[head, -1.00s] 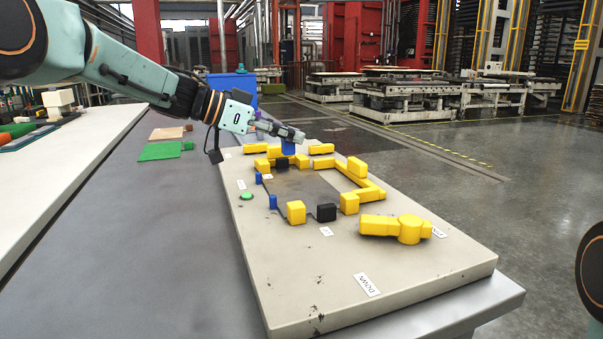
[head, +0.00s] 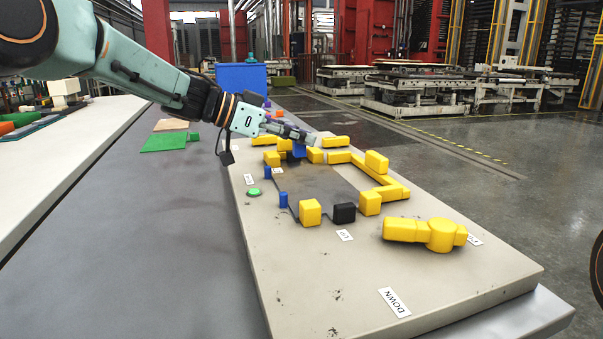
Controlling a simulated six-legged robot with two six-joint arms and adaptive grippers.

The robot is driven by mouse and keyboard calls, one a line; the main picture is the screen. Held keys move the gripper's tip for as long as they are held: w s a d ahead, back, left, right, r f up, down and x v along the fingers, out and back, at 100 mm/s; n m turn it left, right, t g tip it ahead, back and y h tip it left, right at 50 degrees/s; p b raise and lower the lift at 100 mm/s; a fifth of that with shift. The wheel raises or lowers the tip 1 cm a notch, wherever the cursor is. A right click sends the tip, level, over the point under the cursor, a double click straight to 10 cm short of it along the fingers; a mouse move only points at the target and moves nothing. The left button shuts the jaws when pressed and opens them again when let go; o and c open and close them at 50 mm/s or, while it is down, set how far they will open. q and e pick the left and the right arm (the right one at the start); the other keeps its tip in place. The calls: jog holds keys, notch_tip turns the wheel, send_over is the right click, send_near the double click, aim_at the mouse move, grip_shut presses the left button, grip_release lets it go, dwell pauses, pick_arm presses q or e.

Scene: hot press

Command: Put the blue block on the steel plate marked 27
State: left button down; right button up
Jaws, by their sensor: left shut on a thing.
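The blue block (head: 299,151) is under the fingertips of my left gripper (head: 304,137). My left gripper is shut on it, at the far end of the pale board. The fingers hide the block's top. I cannot tell whether the block touches anything below. A dark grey steel plate (head: 325,186) lies on the board among yellow and black blocks, just nearer than the held block. No number 27 is readable on it. My right gripper is out of view.
Yellow blocks (head: 310,212) and a black block (head: 344,213) border the plate. Two small blue pieces (head: 283,199) stand on its left. A yellow handle (head: 440,235), a green button (head: 254,192) and a DOWN label (head: 394,302) are on the board.

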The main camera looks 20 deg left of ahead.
pick_arm(q)
notch_tip(320, 180, down, 2)
jog(key=shift+w+d+f, duration=0.1)
jog(key=shift+w, duration=0.05)
notch_tip(320, 180, down, 4)
jog(key=b, duration=0.3)
jog(key=shift+f, duration=0.25)
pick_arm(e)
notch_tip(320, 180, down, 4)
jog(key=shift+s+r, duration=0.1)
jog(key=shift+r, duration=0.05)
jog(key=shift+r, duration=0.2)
pick_arm(q)
jog(key=c, duration=1.2)
grip_release()
